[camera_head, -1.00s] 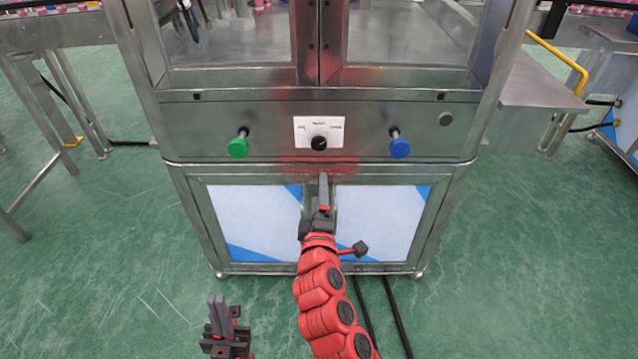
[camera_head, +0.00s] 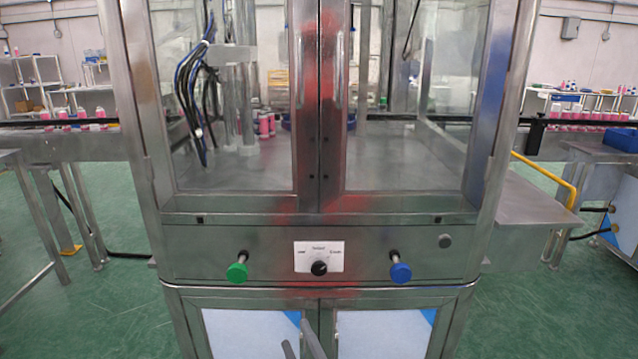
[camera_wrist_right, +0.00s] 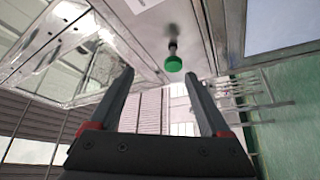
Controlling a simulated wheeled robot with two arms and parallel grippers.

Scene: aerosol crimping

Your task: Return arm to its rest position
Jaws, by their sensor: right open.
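My right gripper (camera_head: 298,334) shows only its fingertips at the bottom edge of the head view, in front of the machine's lower doors. In the right wrist view the right gripper (camera_wrist_right: 158,75) is open, its two grey fingers spread apart with nothing between them. The green button (camera_head: 237,272) sits on the left of the machine's front panel, above and left of the fingertips. It also shows beyond the fingers in the right wrist view (camera_wrist_right: 173,64), apart from them. My left gripper is not in the current frames.
The front panel (camera_head: 210,253) also carries a black selector knob (camera_head: 319,268) and a blue button (camera_head: 400,273). Glass doors (camera_head: 236,95) above are closed. A side table (camera_head: 530,205) and a yellow rail (camera_head: 545,178) stand right. Green floor (camera_head: 95,310) is open at the left.

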